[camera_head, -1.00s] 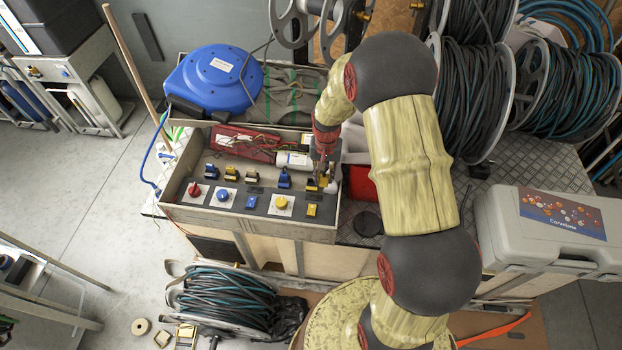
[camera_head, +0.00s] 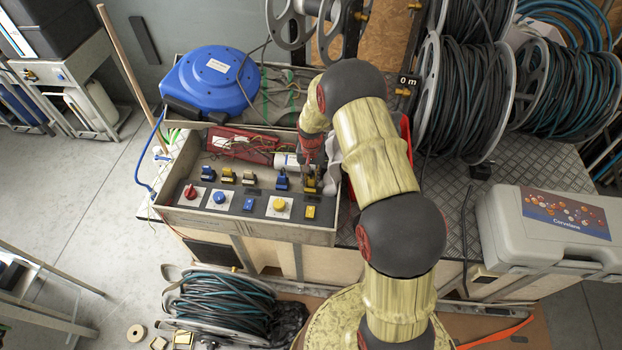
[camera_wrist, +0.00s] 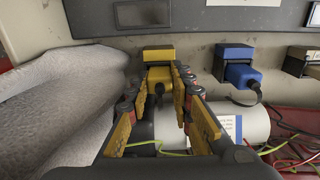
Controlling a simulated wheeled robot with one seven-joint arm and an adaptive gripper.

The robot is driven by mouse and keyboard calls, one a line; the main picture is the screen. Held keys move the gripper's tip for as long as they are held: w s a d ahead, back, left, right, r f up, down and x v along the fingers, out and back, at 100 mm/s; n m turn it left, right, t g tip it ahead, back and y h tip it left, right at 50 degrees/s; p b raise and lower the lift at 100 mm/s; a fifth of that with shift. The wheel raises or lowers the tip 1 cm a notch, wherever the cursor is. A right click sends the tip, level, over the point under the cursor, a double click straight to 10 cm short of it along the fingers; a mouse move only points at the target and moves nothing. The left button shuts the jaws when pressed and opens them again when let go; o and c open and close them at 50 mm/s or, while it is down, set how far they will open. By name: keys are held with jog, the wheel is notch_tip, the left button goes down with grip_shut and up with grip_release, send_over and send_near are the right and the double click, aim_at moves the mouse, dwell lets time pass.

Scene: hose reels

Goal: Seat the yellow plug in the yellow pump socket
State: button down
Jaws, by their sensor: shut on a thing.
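My gripper (camera_wrist: 163,88) is shut on the yellow plug (camera_wrist: 159,77), with its yellow-padded fingers on both sides. In the wrist view the plug lies right up against the yellow pump socket (camera_wrist: 157,53), a wider yellow block on the grey panel. I cannot tell how deep the plug sits in it. A dark cable end shows below the plug between the fingers. In the head view my gripper (camera_head: 311,172) is at the right end of the panel's row of sockets, and the arm partly hides this spot.
A blue plug (camera_wrist: 243,75) sits at a blue socket (camera_wrist: 235,52) just right of mine in the wrist view. Grey wrapped material (camera_wrist: 60,100) lies close on the left. A white cylinder (camera_wrist: 247,121) and loose wires lie below. Knobs line the grey control box (camera_head: 240,228).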

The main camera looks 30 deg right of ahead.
jog(key=shift+r, duration=0.1)
jog(key=c, duration=1.6)
grip_release()
notch_tip(320, 180, up, 12)
jog(key=p, duration=0.2)
notch_tip(320, 180, up, 10)
jog(key=n+t, duration=0.1)
send_over(311, 178)
jog(key=s+a, duration=0.2)
jog(key=a, duration=0.1)
jog(key=s+a+r+n+t, duration=0.1)
jog(key=s+a+r, duration=0.1)
jog(key=s+r, duration=0.3)
jog(key=s+a+r+n+t, duration=0.1)
jog(key=s+a+r, duration=0.1)
jog(key=r, duration=0.6)
jog(key=s+a+r+n+t, duration=0.1)
jog(key=s+r, duration=0.2)
jog(key=s, duration=0.4)
jog(key=s+a+r+n, duration=0.1)
jog(key=s+a+r, duration=0.1)
jog(key=s, duration=0.5)
jog(key=s+a+r+n+t, duration=0.1)
jog(key=s+r, duration=0.3)
jog(key=s, duration=0.4)
jog(key=shift+s+a+n+t, duration=0.1)
jog(key=shift+a+n+t, duration=0.25)
jog(key=shift+a, duration=0.3)
